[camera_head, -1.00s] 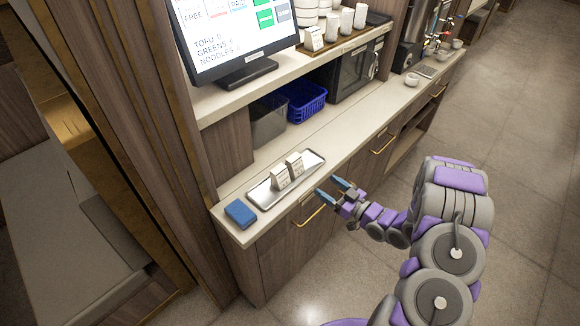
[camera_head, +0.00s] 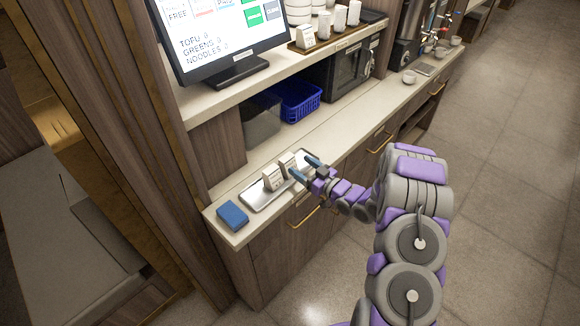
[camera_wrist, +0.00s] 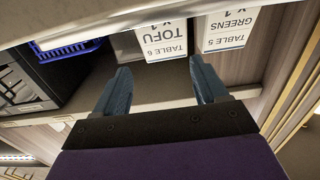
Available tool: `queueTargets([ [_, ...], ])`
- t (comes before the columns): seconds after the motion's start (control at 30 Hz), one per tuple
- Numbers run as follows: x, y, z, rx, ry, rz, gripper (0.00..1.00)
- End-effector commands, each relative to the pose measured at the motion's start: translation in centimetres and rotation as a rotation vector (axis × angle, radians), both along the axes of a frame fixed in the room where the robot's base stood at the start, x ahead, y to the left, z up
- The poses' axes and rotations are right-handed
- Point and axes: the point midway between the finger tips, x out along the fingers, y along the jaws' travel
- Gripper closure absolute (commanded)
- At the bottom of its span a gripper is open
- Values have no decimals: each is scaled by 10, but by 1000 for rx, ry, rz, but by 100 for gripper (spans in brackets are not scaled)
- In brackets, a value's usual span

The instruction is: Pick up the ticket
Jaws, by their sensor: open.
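Two small white tickets stand on the metal tray (camera_head: 254,201) on the counter. In the wrist view, where print appears upside down, one ticket (camera_wrist: 162,42) reads TABLE 6 TOFU and the other (camera_wrist: 226,28) reads TABLE 5 GREENS. In the head view they are the right ticket (camera_head: 287,162) and the left ticket (camera_head: 272,180). My gripper (camera_head: 304,167) is open and empty at the tray's right side, close to the right ticket. In the wrist view the TOFU ticket lies beyond the gap between my fingers (camera_wrist: 162,82); contact cannot be told.
A blue block (camera_head: 232,216) lies left of the tray near the counter's end. A blue basket (camera_head: 299,101) sits behind on the counter under a shelf with a screen (camera_head: 225,40).

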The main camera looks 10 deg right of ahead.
Motion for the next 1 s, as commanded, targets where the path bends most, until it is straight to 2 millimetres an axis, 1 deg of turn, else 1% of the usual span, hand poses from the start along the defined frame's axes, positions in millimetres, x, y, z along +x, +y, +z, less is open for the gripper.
queueTargets([
  [0.03, 6, 8, 0, -3, -3, 6, 28],
  [0.2, 24, 26, 1, -9, 2, 6, 28],
  [0.3, 31, 32, 2, -9, 2, 5, 28],
  [0.4, 35, 31, 3, -6, 2, 3, 28],
  [0.63, 35, 23, 3, 1, 2, 0, 28],
  [1.0, 35, 32, 3, -8, 2, 3, 64],
])
